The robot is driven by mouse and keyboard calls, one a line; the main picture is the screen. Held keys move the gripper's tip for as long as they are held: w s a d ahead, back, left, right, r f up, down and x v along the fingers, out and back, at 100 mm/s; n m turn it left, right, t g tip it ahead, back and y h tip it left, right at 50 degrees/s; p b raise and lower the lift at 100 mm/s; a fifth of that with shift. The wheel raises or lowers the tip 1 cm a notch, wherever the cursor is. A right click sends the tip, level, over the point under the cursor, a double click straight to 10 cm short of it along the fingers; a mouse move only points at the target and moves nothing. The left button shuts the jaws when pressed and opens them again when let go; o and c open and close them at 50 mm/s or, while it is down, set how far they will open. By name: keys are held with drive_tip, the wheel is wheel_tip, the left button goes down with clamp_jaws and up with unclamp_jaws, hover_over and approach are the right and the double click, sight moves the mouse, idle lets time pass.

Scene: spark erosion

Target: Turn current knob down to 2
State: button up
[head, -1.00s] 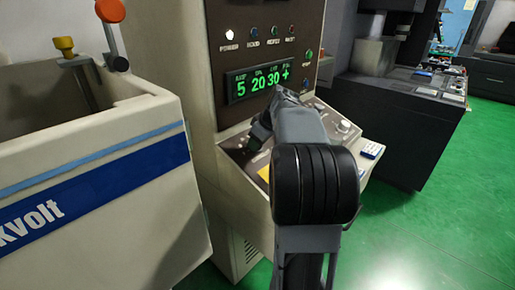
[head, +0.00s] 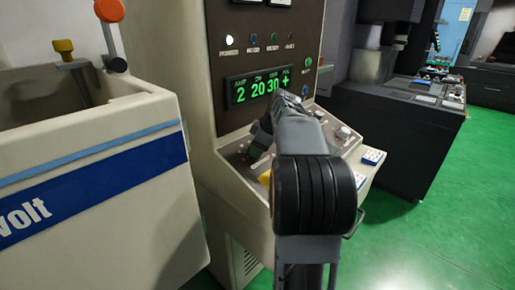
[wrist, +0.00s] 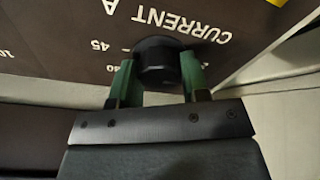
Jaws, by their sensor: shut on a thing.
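The current knob (wrist: 156,60) is a round black knob on the dark panel in the wrist view. The panel lettering "CURRENT A" reads upside down beside it, with scale numbers such as 45 around it. My gripper (wrist: 157,80) has its two green fingers closed on either side of the knob. In the head view my gripper (head: 258,143) is at the left part of the sloping control panel (head: 232,150), and my arm hides the knob there. The green display (head: 260,87) reads 2, 20, 30 and a plus sign, with the 2 under AMP.
A row of indicator lamps (head: 253,38) sits above the display. A cream tank (head: 80,190) with a blue stripe stands at left. Green floor (head: 430,220) is open at right.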

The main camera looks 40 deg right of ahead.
drive_tip(key=o, duration=0.9)
drive_tip(key=shift+o, duration=0.2)
drive_tip(key=p+v, duration=0.1)
drive_tip(key=v, duration=1.3)
drive_tip(key=shift+f, duration=0.15)
